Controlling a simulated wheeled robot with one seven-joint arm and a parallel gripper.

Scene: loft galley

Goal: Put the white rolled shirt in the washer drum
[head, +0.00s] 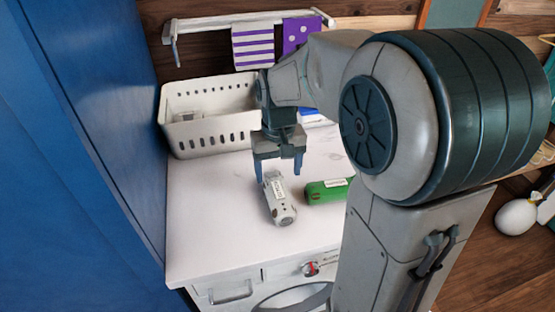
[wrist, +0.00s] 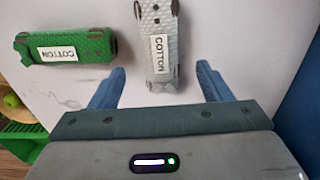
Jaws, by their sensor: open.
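The white rolled shirt (head: 281,207) lies on the white counter top, with a label reading COTTON that shows in the wrist view (wrist: 157,25). My gripper (head: 279,171) is open and points down at the far end of the shirt. In the wrist view the shirt's near end lies between the lines of the two blue fingers (wrist: 160,72), just ahead of them, with nothing held. The washer (head: 238,291) is under the counter. Only the top of its round door (head: 300,298) shows at the bottom edge; the drum is hidden.
A green rolled garment (head: 325,191) lies just right of the shirt. A white perforated basket (head: 207,118) stands at the back left. Striped and purple cloths hang from a wall rail (head: 245,20). A tall blue panel (head: 95,120) borders the left. The counter's front left is clear.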

